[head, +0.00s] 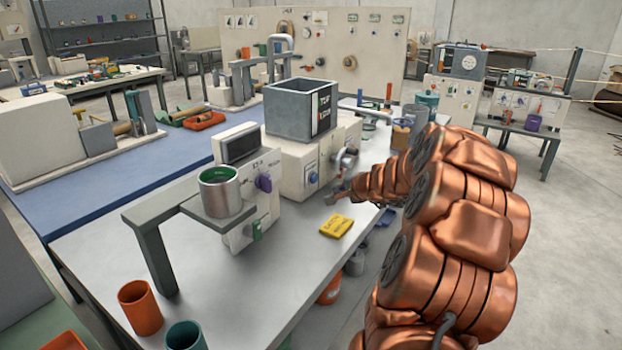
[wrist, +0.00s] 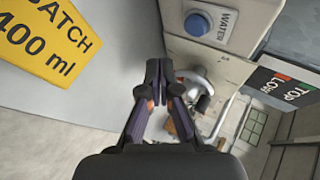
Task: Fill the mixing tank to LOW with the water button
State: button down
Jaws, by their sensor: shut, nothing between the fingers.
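The mixing tank (head: 290,121) is a grey open-topped box on a cream housing, with a dark level label on its side. In the wrist view the label (wrist: 278,86) reads TOP and LOW. The water level inside cannot be made out. The round blue water button (head: 311,179) is on the front of the housing. My gripper (head: 331,197) is shut and empty in front of the housing. In the wrist view its fingertips (wrist: 158,68) are below and left of the button, apart from it.
A yellow card (head: 337,225) reading BATCH 400 ml lies on the grey table. Left of the button are a purple knob (head: 264,182), a dark display (head: 240,145) and a metal pot (head: 220,192) with green contents. A metal spout (head: 347,158) projects near my gripper.

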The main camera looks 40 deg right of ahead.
aim_at(314, 178)
jog(key=shift+m+h, duration=0.5)
jog(key=shift+m, duration=0.1)
jog(key=d, duration=0.2)
jog(key=s+d+f, duration=0.1)
jog(key=d, duration=0.1)
jog(key=shift+w+a, duration=0.15)
jog(key=shift+w+a, duration=0.4)
jog(key=shift+w, duration=0.95)
jog(key=shift+w+a, duration=0.45)
jog(key=shift+w, duration=0.9)
jog(key=shift+w+a, duration=0.4)
jog(key=shift+w, duration=0.95)
jog(key=shift+w, duration=0.15)
jog(key=shift+w+a+g, duration=0.1)
jog(key=shift+w+g, duration=0.15)
jog(key=shift+g, duration=0.05)
jog(key=shift+w+a, duration=0.15)
jog(key=shift+w, duration=0.3)
jog(key=shift+s, duration=0.1)
dwell(1.4)
jog(key=shift+s+d, duration=0.25)
jog(key=shift+s, duration=0.5)
